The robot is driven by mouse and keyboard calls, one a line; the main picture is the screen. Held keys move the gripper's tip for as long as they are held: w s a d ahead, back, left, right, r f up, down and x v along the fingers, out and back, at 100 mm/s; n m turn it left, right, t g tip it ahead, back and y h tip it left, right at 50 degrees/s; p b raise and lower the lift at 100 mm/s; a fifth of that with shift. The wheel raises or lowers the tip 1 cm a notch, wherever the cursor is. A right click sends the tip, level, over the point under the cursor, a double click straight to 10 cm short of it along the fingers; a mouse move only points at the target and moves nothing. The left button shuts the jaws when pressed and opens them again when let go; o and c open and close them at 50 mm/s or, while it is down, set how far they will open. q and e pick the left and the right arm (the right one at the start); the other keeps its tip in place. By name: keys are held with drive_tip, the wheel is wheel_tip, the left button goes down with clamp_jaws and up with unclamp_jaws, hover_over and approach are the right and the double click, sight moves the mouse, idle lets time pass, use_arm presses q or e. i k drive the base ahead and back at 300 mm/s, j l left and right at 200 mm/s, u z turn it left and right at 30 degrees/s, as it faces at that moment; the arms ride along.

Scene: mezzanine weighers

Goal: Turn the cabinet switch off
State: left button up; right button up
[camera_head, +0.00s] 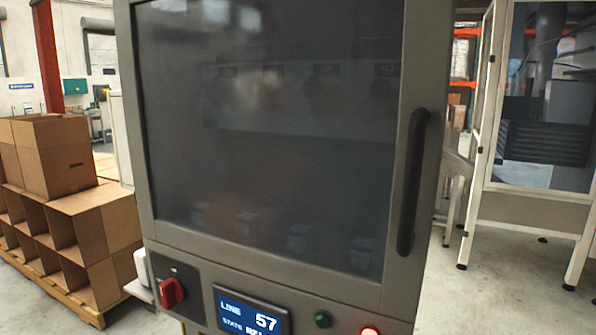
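The cabinet (416,55) stands close in front of me, with a grey frame and a dark glass door. Its red rotary switch (172,293) sits on a black plate at the lower left, below the door. The red handle looks tilted; the small labels around it are too small to read. A display (252,312) to its right reads LINE 57, with a STATE line cut off by the bottom edge. Neither of my grippers is in view.
A black vertical door handle (413,182) is on the right. A green button (322,320) and a lit red button (369,331) sit below the door. Cardboard boxes (62,150) on a pallet stand at left. A white-framed machine (530,215) stands at right, with clear floor before it.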

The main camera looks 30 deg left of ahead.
sight(173, 292)
drive_tip(key=j+u, duration=0.2)
drive_tip(key=u, duration=1.3)
